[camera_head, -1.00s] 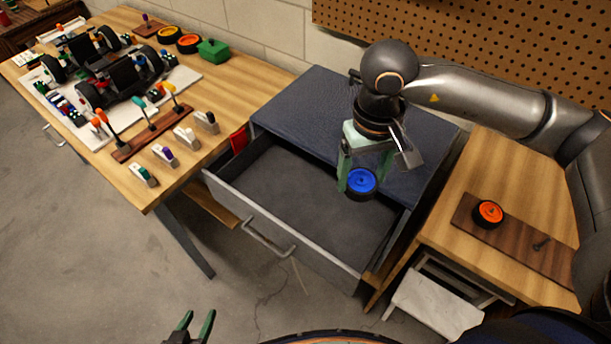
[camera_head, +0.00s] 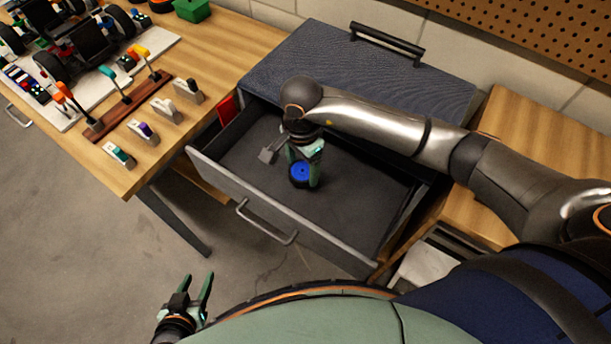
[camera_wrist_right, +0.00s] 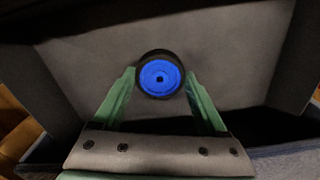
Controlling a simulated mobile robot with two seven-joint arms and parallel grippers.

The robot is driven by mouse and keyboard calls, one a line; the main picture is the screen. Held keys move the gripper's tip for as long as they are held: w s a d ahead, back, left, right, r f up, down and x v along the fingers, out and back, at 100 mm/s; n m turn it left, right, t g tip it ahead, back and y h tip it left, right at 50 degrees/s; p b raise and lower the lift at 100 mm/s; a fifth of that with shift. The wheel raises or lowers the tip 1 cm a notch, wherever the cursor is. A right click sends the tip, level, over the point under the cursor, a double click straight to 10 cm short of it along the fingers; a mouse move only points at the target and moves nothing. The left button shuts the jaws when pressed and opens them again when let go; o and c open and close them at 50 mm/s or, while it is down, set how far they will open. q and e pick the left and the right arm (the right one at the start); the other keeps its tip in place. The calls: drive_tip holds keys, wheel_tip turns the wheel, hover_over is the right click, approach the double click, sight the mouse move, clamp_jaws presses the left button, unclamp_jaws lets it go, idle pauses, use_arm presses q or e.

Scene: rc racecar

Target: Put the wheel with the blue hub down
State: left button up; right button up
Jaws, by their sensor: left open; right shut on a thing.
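The wheel with the blue hub (camera_head: 301,174) is a black tyre with a bright blue centre. It is inside the open drawer (camera_head: 350,208), over the drawer's grey floor. My right gripper (camera_head: 304,168) reaches down into the drawer and is shut on this wheel. In the right wrist view the wheel (camera_wrist_right: 160,78) sits between the two green fingertips, hub facing the camera. I cannot tell whether the wheel touches the drawer floor. My left gripper (camera_head: 198,290) is open and empty at the bottom of the head view, in front of the drawer and apart from it.
The drawer front has a metal handle (camera_head: 266,224). The blue-grey cabinet top (camera_head: 340,75) carries a black handle. At left, a wooden table (camera_head: 225,60) holds the car, screwdrivers in a rack (camera_head: 128,106) and several small coloured-top blocks.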

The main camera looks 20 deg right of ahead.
sight(302, 179)
drive_tip(key=shift+f, duration=2.75)
drive_tip(key=shift+f, duration=0.1)
drive_tip(key=shift+f+b, duration=0.15)
drive_tip(key=shift+b, duration=0.15)
drive_tip(key=o, duration=1.5)
drive_tip(key=shift+c, duration=0.2)
drive_tip(key=shift+r+p, duration=0.35)
wheel_tip(302, 179, up, 12)
